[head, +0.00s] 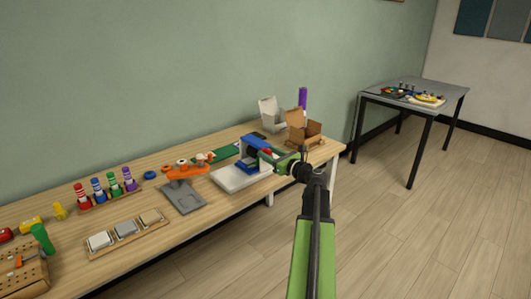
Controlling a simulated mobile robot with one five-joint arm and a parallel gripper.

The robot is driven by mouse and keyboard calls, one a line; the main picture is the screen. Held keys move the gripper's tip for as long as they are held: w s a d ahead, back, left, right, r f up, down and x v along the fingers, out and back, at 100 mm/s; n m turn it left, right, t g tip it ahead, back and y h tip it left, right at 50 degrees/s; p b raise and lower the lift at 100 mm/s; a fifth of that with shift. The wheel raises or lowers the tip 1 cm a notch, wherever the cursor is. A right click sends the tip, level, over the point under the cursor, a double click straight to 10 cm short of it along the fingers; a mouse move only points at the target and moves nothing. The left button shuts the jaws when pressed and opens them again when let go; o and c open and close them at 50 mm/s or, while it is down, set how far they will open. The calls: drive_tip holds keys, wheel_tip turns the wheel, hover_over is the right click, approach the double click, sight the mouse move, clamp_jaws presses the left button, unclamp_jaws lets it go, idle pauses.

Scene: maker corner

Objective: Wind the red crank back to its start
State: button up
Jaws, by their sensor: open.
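A blue machine (252,147) stands on a white base (240,178) toward the right end of the long wooden table. A small red part, which looks like the red crank (266,153), shows at its right side. My gripper (270,157) is open and reaches in from the right, with its tips at or very near the red part. My green and black wrist hides some of that side. I cannot tell whether the jaws touch the crank or stand around it, nor the crank's exact angle.
An orange stand with a grey plate (184,197) is left of the machine. Cardboard boxes (304,133) and a purple cylinder (302,97) stand behind it. Coloured spools (113,187) and a tray of blocks (127,233) lie further left. Open floor lies to the right.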

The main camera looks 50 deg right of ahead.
drive_tip(key=shift+w+d, duration=0.1)
drive_tip(key=shift+w, duration=0.85)
clamp_jaws()
idle(0.7)
